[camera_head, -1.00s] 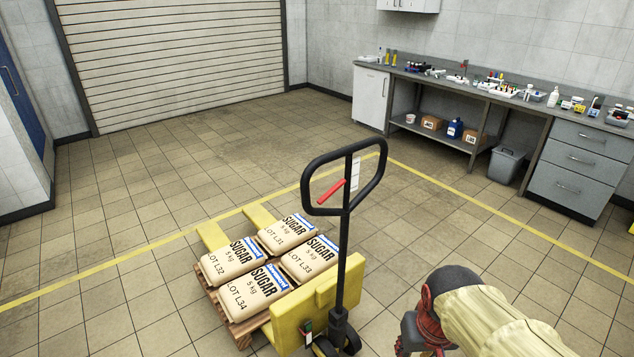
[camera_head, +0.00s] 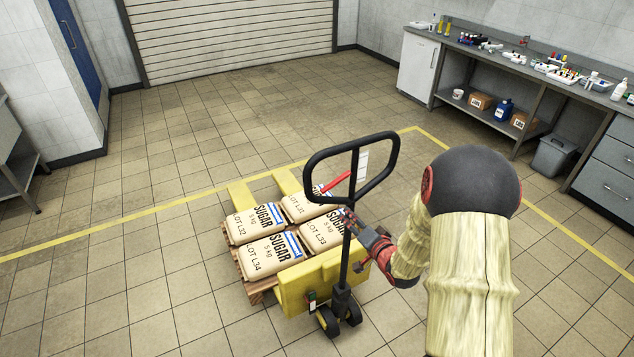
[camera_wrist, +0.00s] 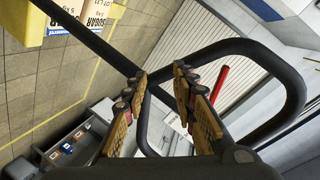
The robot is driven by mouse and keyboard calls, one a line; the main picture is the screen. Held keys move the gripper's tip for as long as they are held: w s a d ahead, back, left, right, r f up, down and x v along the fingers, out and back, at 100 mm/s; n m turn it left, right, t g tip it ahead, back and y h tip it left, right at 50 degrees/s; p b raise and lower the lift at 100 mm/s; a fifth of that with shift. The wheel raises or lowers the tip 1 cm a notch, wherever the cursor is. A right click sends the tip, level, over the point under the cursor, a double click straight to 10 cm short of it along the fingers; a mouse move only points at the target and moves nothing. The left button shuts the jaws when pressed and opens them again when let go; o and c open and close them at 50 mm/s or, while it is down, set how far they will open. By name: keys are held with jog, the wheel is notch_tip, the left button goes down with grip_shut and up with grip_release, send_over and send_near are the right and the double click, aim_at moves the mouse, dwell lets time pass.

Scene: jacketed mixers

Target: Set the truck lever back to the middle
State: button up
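The yellow pallet truck (camera_head: 315,283) stands on the tiled floor with its black handle loop (camera_head: 311,172) upright on a dark shaft. The red lever (camera_head: 336,181) sits inside the loop and slants up to the right. In the wrist view the red lever (camera_wrist: 221,84) shows beyond my right finger, inside the black loop (camera_wrist: 290,75). My gripper (camera_head: 352,230) is beside the shaft, just below the loop. In the wrist view my gripper (camera_wrist: 160,88) has its two padded fingers apart, with a gap between them. I cannot tell whether a finger touches the handle.
Several sugar sacks (camera_head: 268,250) lie on a wooden pallet (camera_head: 262,291) on the truck's forks. A yellow line (camera_head: 150,212) crosses the floor. A workbench (camera_head: 540,68) with small items stands at the back right. The floor to the left is clear.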

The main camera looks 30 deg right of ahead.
aim_at(332, 187)
notch_tip(332, 187, up, 8)
jog(key=w+a+m+t+y, duration=0.1)
jog(key=w+a+t+y, duration=0.1)
jog(key=t, duration=0.1)
jog(key=shift+m+h, duration=0.3)
jog(key=shift+m, duration=0.2)
jog(key=w, duration=0.2)
jog(key=w+b, duration=0.1)
jog(key=w, duration=0.4)
jog(key=shift+w+a, duration=0.25)
jog(key=shift+a, duration=0.05)
jog(key=shift+c, duration=1.1)
grip_shut()
